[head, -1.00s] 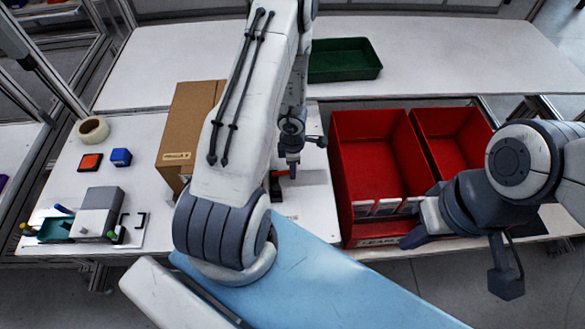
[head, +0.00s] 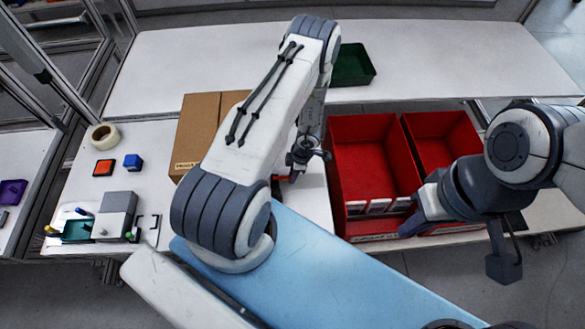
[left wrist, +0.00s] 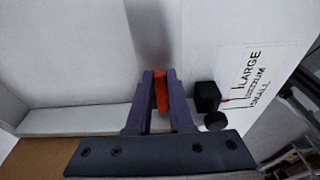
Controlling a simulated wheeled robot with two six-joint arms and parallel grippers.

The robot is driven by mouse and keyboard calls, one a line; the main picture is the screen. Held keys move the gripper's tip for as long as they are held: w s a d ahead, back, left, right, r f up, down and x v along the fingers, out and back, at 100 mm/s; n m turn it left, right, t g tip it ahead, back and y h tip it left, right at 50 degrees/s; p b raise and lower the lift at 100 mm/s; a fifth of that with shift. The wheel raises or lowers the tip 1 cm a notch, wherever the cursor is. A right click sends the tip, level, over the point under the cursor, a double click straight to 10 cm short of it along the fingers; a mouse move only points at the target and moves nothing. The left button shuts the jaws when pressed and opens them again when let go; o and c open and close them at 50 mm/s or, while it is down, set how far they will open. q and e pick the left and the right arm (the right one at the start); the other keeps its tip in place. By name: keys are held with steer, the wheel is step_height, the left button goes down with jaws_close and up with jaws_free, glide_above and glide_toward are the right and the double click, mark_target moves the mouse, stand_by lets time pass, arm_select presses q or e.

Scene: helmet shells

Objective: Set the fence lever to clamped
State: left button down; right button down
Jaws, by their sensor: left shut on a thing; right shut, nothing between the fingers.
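The fence lever shows as an orange-red handle (left wrist: 161,92) in the left wrist view. My left gripper (left wrist: 160,78) is shut on it, one purple finger on each side. In the head view my left gripper (head: 292,177) is low over the white table, right of the cardboard box, and mostly hides the lever. A black block (left wrist: 207,96) and a printed scale (left wrist: 252,75) reading LARGE and SMALL lie right of the fingers in the wrist view. I cannot tell the lever's setting. My right gripper (head: 412,226) is shut and empty at the front of the red bins.
Two red bins (head: 365,150) stand right of my left gripper. A cardboard box (head: 195,132) stands to its left. A green tray (head: 353,66) is at the back. Tape (head: 104,136), a blue block (head: 133,161) and a grey device (head: 115,214) are at the left.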

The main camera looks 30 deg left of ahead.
stand_by(0.3)
arm_select(q)
steer(key=c, duration=0.8)
jaws_free()
step_height(320, 180, up, 10)
steer(key=w+d, duration=0.1)
steer(key=shift+w+d+p, duration=0.15)
steer(key=shift+d+p, duration=0.25)
steer(key=shift+r, duration=0.1)
